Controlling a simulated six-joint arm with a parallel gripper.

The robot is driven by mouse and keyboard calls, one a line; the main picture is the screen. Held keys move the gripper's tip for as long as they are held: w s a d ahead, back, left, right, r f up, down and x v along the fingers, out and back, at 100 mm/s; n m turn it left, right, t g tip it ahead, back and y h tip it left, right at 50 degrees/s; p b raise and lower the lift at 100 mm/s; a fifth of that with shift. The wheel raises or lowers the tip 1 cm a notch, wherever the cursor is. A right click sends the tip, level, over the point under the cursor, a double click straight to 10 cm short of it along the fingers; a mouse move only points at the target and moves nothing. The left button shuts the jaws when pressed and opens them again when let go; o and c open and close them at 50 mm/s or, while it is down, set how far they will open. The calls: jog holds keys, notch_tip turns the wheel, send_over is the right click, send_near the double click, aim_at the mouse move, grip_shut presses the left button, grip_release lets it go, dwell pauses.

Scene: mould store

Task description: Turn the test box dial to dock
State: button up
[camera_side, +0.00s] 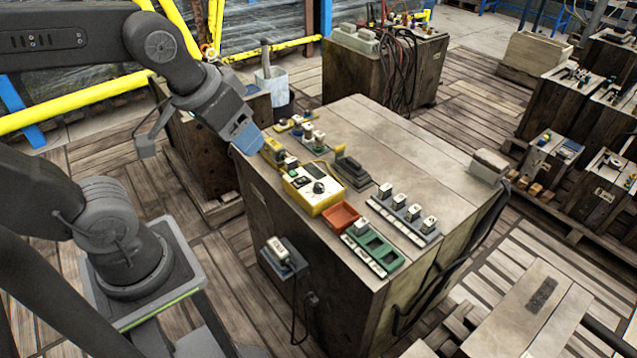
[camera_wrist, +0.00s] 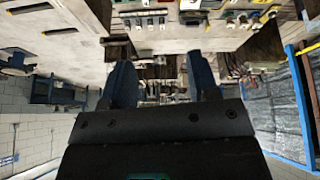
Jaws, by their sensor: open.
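The test box is a yellow box (camera_side: 313,188) with a pale top face, standing near the left edge of the wooden block's top. Its dark round dial (camera_side: 319,187) sits on that face; its pointer and any labels are too small to read. My gripper (camera_side: 246,137) is above the block's far left corner, up and to the left of the test box, apart from it. In the wrist view my gripper's two blue fingers (camera_wrist: 166,88) are spread with nothing between them. I cannot pick out the test box in the wrist view.
A red tray (camera_side: 341,217) and a green holder (camera_side: 373,250) stand in front of the test box. A dark block-shaped item (camera_side: 352,170) is just right of it. A grey rack (camera_side: 405,216) holds several white-topped pieces. The block's middle top (camera_side: 415,150) is mostly clear.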

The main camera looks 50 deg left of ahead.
jog(key=w+a+n+g, duration=0.2)
jog(key=w+n, duration=0.5)
jog(key=w, duration=0.1)
jog(key=n+g, duration=0.4)
jog(key=n, duration=1.3)
send_over(319, 185)
notch_tip(319, 185, down, 17)
notch_tip(319, 185, down, 13)
jog(key=shift+a+f, duration=0.1)
jog(key=shift+f, duration=0.1)
jog(key=shift+c, duration=0.5)
jog(key=c, duration=0.8)
jog(key=shift+c, duration=0.2)
